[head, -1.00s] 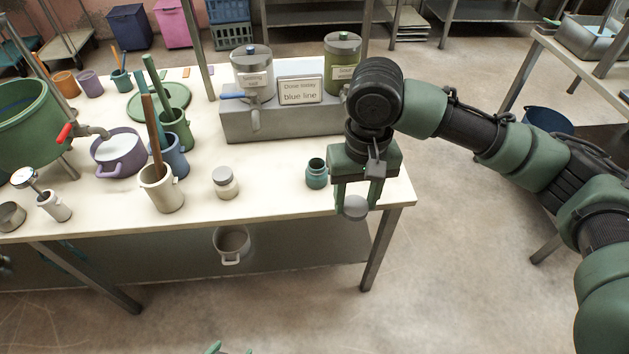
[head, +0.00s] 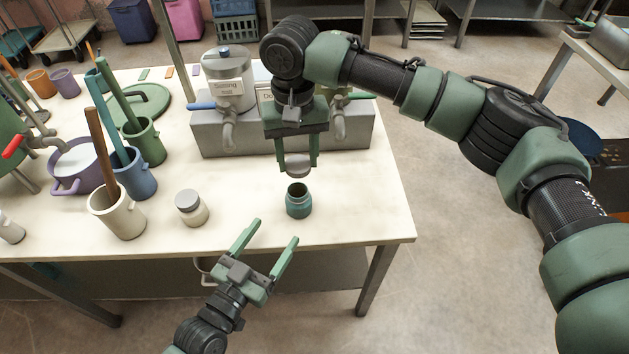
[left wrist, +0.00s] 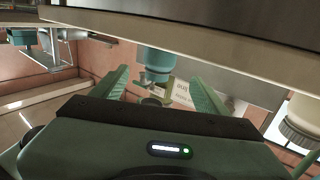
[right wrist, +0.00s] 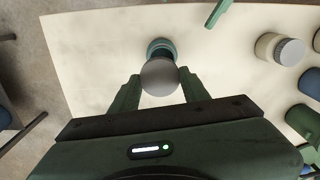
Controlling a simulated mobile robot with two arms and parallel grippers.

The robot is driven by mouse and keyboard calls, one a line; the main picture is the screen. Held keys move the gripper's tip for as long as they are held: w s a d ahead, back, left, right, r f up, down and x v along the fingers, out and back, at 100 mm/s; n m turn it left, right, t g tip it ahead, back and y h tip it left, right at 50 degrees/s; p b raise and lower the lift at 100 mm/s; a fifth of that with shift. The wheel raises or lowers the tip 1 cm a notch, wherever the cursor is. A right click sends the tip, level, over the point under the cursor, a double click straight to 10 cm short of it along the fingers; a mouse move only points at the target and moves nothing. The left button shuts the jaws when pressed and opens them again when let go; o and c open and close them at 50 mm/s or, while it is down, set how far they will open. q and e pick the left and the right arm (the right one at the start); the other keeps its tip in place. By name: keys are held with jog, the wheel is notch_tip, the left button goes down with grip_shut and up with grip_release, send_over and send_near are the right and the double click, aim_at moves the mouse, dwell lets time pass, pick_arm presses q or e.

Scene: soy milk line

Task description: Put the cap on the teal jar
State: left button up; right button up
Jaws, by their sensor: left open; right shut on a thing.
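The teal jar (head: 298,203) stands upright and uncapped near the front edge of the table. My right gripper (head: 298,168) is shut on a grey round cap (head: 297,164) and holds it above and slightly behind the jar, apart from it. In the right wrist view the cap (right wrist: 160,75) partly covers the jar (right wrist: 160,47). My left gripper (head: 270,236) is open and empty in front of the table's front edge, its fingers pointing toward the jar. In the left wrist view the jar (left wrist: 155,62) shows between the open fingers, beyond them.
A white jar with a grey cap (head: 190,207) stands left of the teal jar. Farther left are a cream pot (head: 118,212) and a blue pot (head: 136,178). A grey dispenser block (head: 220,137) stands behind. The table's right side (head: 360,205) is clear.

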aim_at(292, 206)
pick_arm(q)
jog(key=shift+w+d+r, duration=0.1)
jog(key=shift+r, duration=0.05)
pick_arm(e)
jog(key=shift+w+r, duration=0.1)
jog(key=shift+w, duration=0.05)
pick_arm(q)
jog(key=shift+s+a+r, duration=0.25)
jog(key=shift+s+a, duration=0.1)
jog(key=shift+s, duration=0.15)
pick_arm(e)
jog(key=shift+s+a+r, duration=0.3)
jog(key=shift+s+a, duration=0.05)
jog(key=shift+s, duration=0.2)
pick_arm(q)
jog(key=shift+w+d, duration=0.25)
jog(key=shift+w, duration=0.1)
pick_arm(e)
jog(key=shift+w+d+f, duration=0.1)
jog(key=shift+w, duration=0.05)
pick_arm(q)
jog(key=x, duration=1.1)
jog(key=shift+w+d, duration=0.15)
jog(key=shift+w, duration=0.15)
grip_shut()
pick_arm(e)
jog(key=shift+f, duration=2.5)
